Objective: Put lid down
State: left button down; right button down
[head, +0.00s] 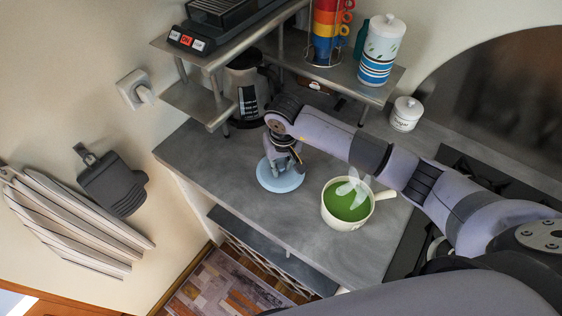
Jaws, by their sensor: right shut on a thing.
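A round pale blue lid (279,184) is on or just above the grey counter (205,158), left of the pot; I cannot tell if it touches the counter. My right gripper (284,166) points down over the lid's middle and is shut on it, hiding the part it grips. A cream pot (345,222) with a side handle stands uncovered to the right on the counter. Green contents (350,204) fill it and white steam rises above. My left gripper is not in view.
A metal shelf (340,78) with a coffee machine (247,90), stacked coloured cups (326,35) and a striped canister (380,52) stands behind. A small white sugar jar (405,114) sits at the back. A dark stove (425,235) lies right of the pot. The counter's left end is clear.

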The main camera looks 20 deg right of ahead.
jog(key=shift+f, duration=0.1)
jog(key=shift+f+b, duration=0.15)
jog(key=shift+b, duration=0.15)
jog(key=c, duration=1.4)
grip_release()
jog(key=shift+c, duration=0.2)
